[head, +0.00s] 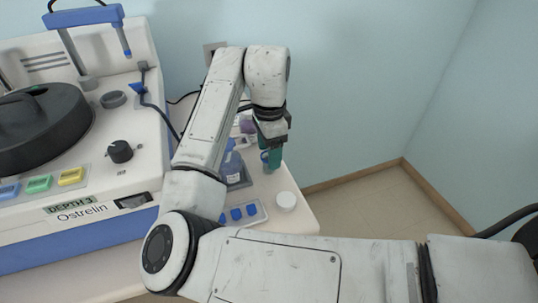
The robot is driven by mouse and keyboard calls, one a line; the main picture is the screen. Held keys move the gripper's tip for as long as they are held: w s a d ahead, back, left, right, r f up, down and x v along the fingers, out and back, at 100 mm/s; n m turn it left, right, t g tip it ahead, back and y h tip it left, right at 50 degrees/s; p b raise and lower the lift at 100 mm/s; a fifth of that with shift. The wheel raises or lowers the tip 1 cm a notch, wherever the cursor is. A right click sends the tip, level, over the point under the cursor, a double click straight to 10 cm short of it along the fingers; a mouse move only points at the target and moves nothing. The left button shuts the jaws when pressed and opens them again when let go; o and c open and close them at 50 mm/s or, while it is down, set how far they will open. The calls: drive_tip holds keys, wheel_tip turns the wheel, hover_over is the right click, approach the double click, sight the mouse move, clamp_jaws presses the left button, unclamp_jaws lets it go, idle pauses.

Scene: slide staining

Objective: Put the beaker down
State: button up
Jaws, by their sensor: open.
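My gripper (272,150) points down over the right end of the white table, with its jaws open. A small glassy vessel with a blue-green tint (265,158), which looks like the beaker, is at the fingertips and partly hidden by them. It appears to be at table level, but I cannot tell whether the fingers touch it. My arm hides part of the table to the left of the gripper.
A blue bottle (236,170) stands just left of the gripper. A purple item (246,125) is behind. The large staining machine (100,185) fills the left. The table's right edge is close.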

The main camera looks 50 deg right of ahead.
wheel_tip(320, 180, up, 10)
drive_tip(key=shift+p, duration=0.35)
drive_tip(key=shift+f, duration=0.15)
idle(0.4)
